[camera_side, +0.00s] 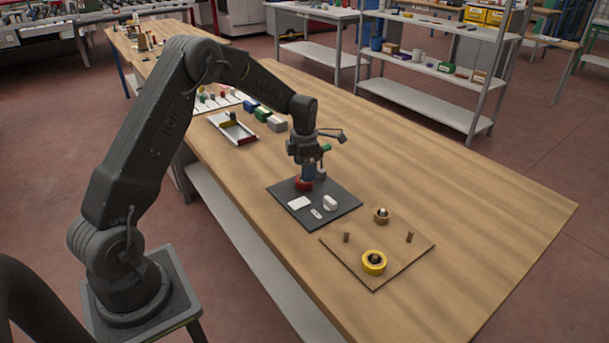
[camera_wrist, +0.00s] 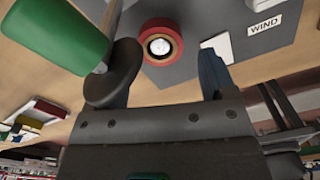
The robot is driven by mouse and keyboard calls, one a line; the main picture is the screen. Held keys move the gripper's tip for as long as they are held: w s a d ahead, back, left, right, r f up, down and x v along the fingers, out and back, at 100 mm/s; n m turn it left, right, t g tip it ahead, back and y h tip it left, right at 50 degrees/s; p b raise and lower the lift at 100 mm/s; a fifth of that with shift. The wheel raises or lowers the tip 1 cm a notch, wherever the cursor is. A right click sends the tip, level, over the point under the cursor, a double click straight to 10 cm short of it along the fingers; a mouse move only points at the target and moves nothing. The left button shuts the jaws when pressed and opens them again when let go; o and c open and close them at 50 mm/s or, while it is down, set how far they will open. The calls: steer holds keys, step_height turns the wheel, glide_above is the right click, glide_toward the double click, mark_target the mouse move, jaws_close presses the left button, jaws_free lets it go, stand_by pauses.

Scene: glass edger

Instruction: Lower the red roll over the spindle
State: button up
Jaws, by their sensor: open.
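The red roll (camera_side: 304,185) lies on a dark mat (camera_side: 335,192) in the side view, partly hidden by my gripper (camera_side: 308,175), which is just above it. In the wrist view the red roll (camera_wrist: 176,54) has a pale round centre and appears between the two open fingers of my gripper (camera_wrist: 165,72). I cannot tell whether a finger touches it. A thin brown board (camera_side: 375,280) at the right bears two bare upright spindles, one at the left (camera_side: 346,237) and one at the right (camera_side: 410,237). A yellow roll (camera_side: 368,268) and a brown roll (camera_side: 381,218) also sit there.
A label reading WIND (camera_wrist: 265,26) is near the roll. A green cylinder (camera_wrist: 55,32) is close to the wrist camera. The table's right end is clear.

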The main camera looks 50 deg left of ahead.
step_height(320, 180, up, 10)
steer(key=s+d+r+m+t, duration=0.1)
steer(key=s+d+r+m, duration=0.4)
steer(key=d+r+m, duration=0.25)
steer(key=s+d+r+m+t, duration=0.1)
steer(key=s+d+m+t, duration=0.1)
steer(key=s+d+m, duration=0.4)
steer(key=s+d+r+m+t, duration=0.2)
steer(key=s+d+m, duration=0.4)
steer(key=s+m, duration=1.1)
steer(key=shift+d+m+t, duration=0.2)
steer(key=shift+m+t, duration=0.1)
steer(key=shift+m, duration=0.45)
